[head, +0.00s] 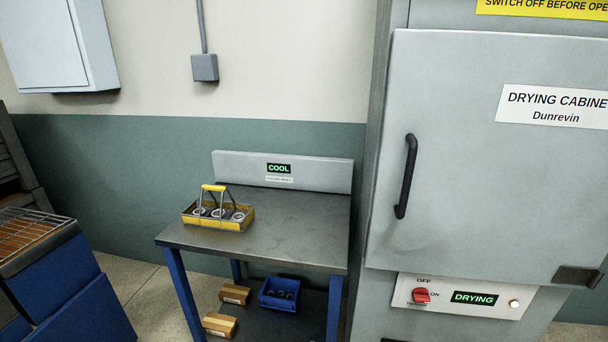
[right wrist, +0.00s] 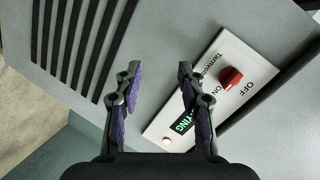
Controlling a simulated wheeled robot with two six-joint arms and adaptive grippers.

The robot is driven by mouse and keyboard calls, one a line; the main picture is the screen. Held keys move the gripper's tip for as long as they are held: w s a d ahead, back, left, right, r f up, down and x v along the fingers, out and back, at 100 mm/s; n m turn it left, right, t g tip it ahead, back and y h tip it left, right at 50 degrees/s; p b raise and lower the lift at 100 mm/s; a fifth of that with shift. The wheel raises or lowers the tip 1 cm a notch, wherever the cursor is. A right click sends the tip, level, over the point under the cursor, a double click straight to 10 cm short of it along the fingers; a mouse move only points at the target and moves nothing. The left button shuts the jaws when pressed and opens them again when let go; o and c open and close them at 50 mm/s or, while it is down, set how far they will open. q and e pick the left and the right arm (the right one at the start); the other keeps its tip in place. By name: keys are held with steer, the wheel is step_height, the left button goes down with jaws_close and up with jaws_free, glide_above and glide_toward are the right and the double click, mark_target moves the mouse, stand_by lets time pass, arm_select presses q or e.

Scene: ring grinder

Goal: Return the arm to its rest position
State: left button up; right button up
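My right gripper (right wrist: 155,85) is open and empty in the right wrist view, its two purple-padded fingers apart. It is in front of the drying cabinet's lower front, near the switch panel (right wrist: 190,110). The red switch knob (right wrist: 230,78) is to the right of the fingers, and one finger partly covers the green DRYING label. In the head view neither gripper nor arm shows. The drying cabinet (head: 470,180) stands at right with its door closed and a black handle. The panel (head: 440,310) shows the red knob (head: 421,296) and a lit white lamp (head: 514,303).
A dark-topped table (head: 300,230) with a COOL sign holds a yellow carrier (head: 225,222) with rings. Below it are a blue bin (head: 280,293) and cardboard boxes (head: 235,294). A blue unit with a wire rack (head: 30,240) stands at left. Vent slots (right wrist: 80,40) lie left of the right gripper.

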steer(key=s+a+f+n+g+y+p, duration=0.15)
steer(key=s+f+n+g, duration=0.4)
steer(key=s+f, duration=0.55)
steer(key=s+a+f+n+g, duration=0.2)
steer(key=s+f+n, duration=0.1)
steer(key=s+f, duration=0.2)
steer(key=s+a+f+n+g+p, duration=0.1)
steer(key=s+f+n+g, duration=0.2)
steer(key=s, duration=0.7)
steer(key=s+a+f+n+g+p, duration=0.1)
steer(key=s+a+f+n+g, duration=0.1)
steer(key=s+f, duration=0.4)
steer(key=shift+s+a+f+n+g, duration=0.35)
steer(key=shift+s+n, duration=0.3)
steer(key=shift+s, duration=0.55)
